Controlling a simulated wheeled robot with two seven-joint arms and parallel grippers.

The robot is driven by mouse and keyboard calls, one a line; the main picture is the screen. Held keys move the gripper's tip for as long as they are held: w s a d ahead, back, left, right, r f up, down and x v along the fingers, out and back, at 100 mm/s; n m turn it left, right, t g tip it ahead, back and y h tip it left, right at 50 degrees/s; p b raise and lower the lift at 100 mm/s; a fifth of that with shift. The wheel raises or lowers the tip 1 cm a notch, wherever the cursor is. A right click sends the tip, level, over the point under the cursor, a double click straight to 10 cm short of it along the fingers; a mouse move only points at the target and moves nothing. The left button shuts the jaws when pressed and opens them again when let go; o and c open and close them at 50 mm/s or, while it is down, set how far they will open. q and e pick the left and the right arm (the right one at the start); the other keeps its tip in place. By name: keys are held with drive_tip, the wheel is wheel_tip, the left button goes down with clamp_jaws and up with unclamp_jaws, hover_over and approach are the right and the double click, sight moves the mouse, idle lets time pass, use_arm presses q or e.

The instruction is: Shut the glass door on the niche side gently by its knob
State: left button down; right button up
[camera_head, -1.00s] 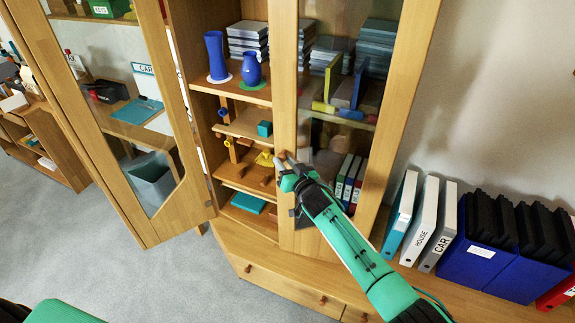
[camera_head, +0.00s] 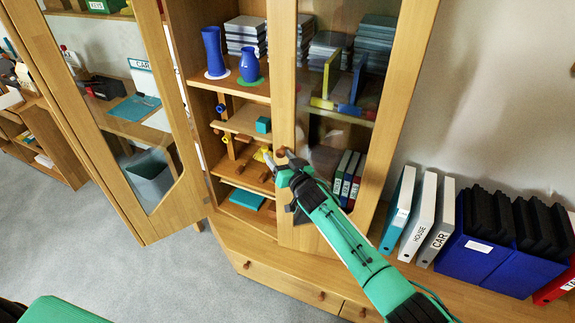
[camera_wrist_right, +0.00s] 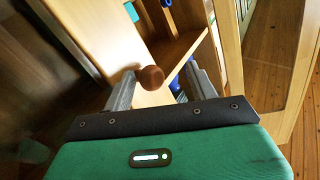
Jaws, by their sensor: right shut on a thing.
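The right glass door (camera_head: 284,90) of the wooden cabinet has a pale wood frame. Its left upright stands beside the open shelves, and I cannot tell how far ajar it is. My right gripper (camera_head: 283,160) is at the lower left upright of this door. It is shut on the round brown knob (camera_head: 281,152), which also shows between the fingers in the right wrist view (camera_wrist_right: 150,77). The left glass door (camera_head: 172,95) stands wide open, swung out to the left. My left gripper is not in view.
The shelves hold blue vases (camera_head: 212,52), stacked boxes and small blocks. A ledge with drawers (camera_head: 290,285) juts out below. Binders (camera_head: 410,225) and a blue box (camera_head: 480,255) stand on it at the right. Grey floor lies open at the left.

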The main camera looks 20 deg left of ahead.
drive_tip(key=b+v, duration=0.1)
drive_tip(key=v, duration=1.3)
idle(0.3)
